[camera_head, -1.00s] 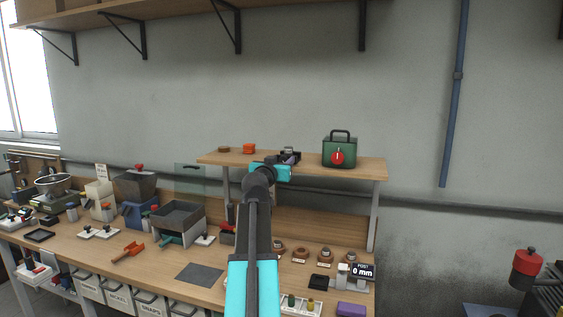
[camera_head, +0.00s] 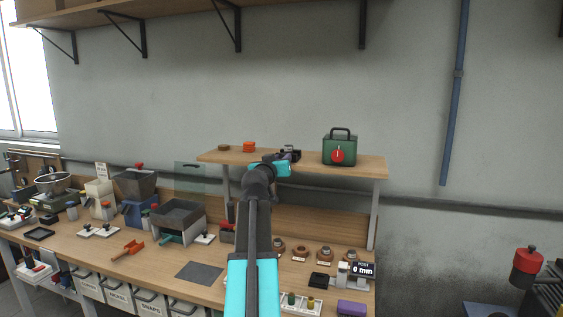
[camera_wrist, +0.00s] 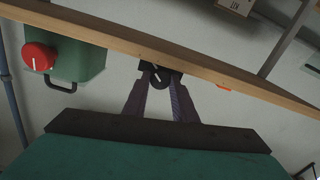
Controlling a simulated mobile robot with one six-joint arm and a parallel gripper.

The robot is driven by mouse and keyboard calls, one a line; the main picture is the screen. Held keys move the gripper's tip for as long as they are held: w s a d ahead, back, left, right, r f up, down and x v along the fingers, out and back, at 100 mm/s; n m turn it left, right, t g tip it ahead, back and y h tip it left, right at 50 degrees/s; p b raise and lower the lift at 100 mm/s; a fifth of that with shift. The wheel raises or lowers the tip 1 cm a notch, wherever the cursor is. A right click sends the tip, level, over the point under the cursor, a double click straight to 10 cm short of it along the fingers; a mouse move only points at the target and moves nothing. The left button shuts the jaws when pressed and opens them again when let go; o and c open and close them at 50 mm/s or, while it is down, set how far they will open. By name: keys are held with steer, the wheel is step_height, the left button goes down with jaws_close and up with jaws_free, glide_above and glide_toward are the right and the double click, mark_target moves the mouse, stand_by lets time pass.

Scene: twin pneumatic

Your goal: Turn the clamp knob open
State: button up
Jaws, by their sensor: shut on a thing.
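The clamp knob (camera_wrist: 155,68) is a small dark round piece with a white mark, at the shelf edge in the wrist view. My gripper (camera_wrist: 158,82) has its two dark fingers closed on the knob from either side. In the head view my gripper (camera_head: 289,155) is at the upper shelf's front edge, near its middle. There the arm and the dark fingers hide most of the clamp, and the knob cannot be made out clearly.
The wooden shelf (camera_head: 355,168) carries a green case (camera_head: 341,146) with a red dial, right of my gripper. An orange piece (camera_head: 249,147) and a brown disc (camera_head: 224,147) lie to the left. The workbench below is crowded with tools and containers.

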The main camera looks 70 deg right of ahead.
steer(key=shift+n, duration=1.4)
steer(key=o, duration=1)
steer(key=shift+a, duration=0.2)
steer(key=shift+s+a+b, duration=0.15)
steer(key=shift+a+b, duration=0.25)
steer(key=shift+a, duration=1.5)
steer(key=shift+s+a+b, duration=0.1)
steer(key=shift+a+b, duration=0.25)
steer(key=shift+a, duration=1.55)
